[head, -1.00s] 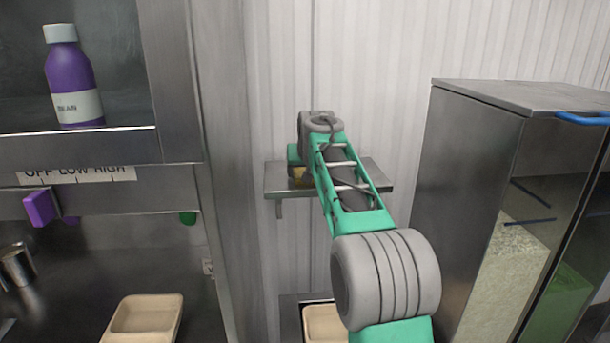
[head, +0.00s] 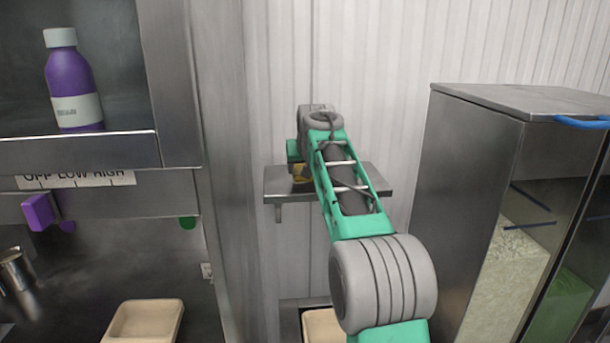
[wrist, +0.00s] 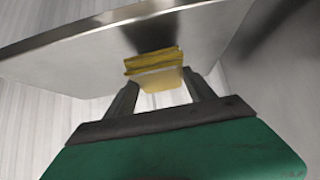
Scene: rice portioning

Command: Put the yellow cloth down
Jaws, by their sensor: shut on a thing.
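The yellow cloth (wrist: 155,72) is a folded pad between the two fingers of my gripper (wrist: 163,93) in the wrist view. My gripper is shut on it. The cloth is close to the surface of the small metal wall shelf (wrist: 75,62), with a dark shadow beside it; I cannot tell whether they touch. The fingertips are hidden there.
A metal cabinet (head: 465,170) with a blue handle stands to the right. At left is a steel unit with a purple bottle (head: 72,85) on its ledge and a purple knob (head: 38,212). Beige trays (head: 145,322) sit below. The shelf's right part is bare.

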